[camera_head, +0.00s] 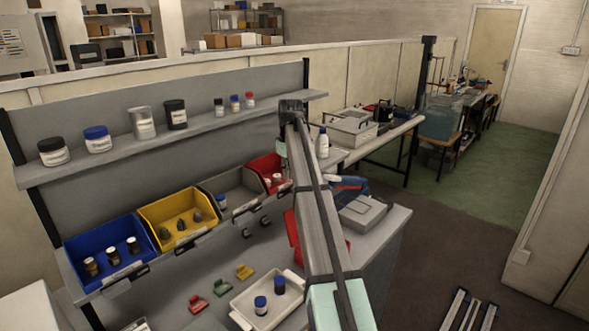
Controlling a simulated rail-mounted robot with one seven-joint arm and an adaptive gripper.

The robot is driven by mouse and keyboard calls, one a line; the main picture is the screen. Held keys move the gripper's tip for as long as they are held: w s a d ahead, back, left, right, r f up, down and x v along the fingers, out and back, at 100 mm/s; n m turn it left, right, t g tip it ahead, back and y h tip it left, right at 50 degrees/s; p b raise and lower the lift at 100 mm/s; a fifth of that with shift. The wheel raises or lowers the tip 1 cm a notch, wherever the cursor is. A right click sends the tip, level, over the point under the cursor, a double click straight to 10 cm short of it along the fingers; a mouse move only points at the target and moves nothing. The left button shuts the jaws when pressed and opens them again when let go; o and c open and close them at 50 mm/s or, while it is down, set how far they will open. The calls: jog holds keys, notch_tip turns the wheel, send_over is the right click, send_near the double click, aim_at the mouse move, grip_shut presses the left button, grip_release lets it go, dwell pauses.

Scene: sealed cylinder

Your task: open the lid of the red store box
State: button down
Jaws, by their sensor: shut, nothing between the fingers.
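The red store box (291,231) stands on the workbench, right of the white tray. My arm crosses in front of it, so only slivers of red show on either side of the arm. I cannot tell how its lid stands. My arm runs from the bottom edge up to a dark joint near the shelf's right end. My gripper does not show; it is hidden behind the arm or out of view.
Blue (84,246), yellow (157,208), grey (217,189) and red (260,166) bins line the bench back. A white tray (240,319) holds blue-capped bottles. Small coloured clips lie left of it. A grey device (363,214) sits right of my arm. A shelf (110,155) with jars runs above.

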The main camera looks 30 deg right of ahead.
jog(key=s+d+f+p, duration=0.1)
jog(key=s+f+p, duration=0.2)
jog(key=f, duration=0.3)
jog(key=shift+d+p, duration=0.15)
jog(key=shift+p, duration=0.2)
jog(key=shift+s, duration=0.1)
